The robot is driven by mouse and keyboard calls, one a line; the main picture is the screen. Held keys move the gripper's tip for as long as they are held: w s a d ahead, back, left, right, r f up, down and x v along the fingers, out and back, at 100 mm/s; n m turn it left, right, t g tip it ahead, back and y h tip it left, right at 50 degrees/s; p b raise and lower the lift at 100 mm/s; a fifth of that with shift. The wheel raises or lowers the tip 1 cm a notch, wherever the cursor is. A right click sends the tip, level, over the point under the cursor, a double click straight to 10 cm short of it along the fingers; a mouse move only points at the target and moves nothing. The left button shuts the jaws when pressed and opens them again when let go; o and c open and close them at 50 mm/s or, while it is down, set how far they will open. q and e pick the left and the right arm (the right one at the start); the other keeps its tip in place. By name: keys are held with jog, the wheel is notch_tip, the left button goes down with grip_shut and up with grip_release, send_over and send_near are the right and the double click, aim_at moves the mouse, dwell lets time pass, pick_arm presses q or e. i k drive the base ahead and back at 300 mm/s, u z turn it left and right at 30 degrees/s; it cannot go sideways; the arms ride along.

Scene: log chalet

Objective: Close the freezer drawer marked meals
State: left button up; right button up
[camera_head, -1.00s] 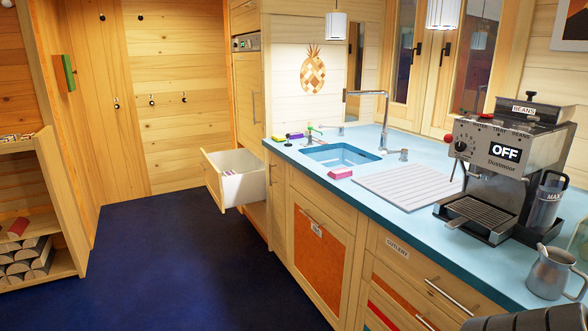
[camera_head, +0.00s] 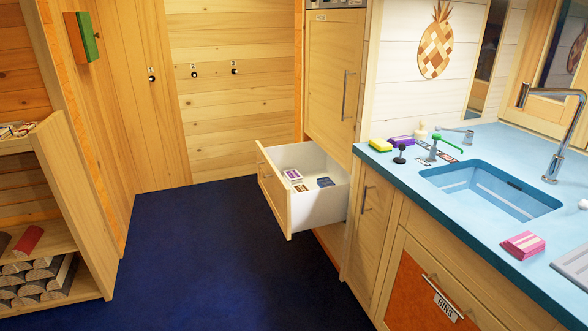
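A drawer (camera_head: 276,202) with a wooden front and white inner walls stands pulled out from the tall cabinet (camera_head: 333,80), below its upper door. A few small flat packets (camera_head: 298,180) lie inside the drawer. No marking that I can read shows on the drawer front, which faces left and is seen at an angle. Neither of my grippers is in view.
Dark blue floor (camera_head: 200,270) is clear left of the drawer. A shelf with logs (camera_head: 40,275) stands at the left. The blue counter (camera_head: 420,185) and bins cabinet (camera_head: 432,290) stand at the right, with the sink (camera_head: 490,190).

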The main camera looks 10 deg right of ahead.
aim_at(316, 207)
jog(key=z, duration=0.05)
jog(key=i, duration=0.7)
jog(key=u, duration=0.4)
jog(key=i, duration=2)
jog(key=z, duration=1.25)
jog(key=i, duration=0.35)
jog(key=z, duration=0.3)
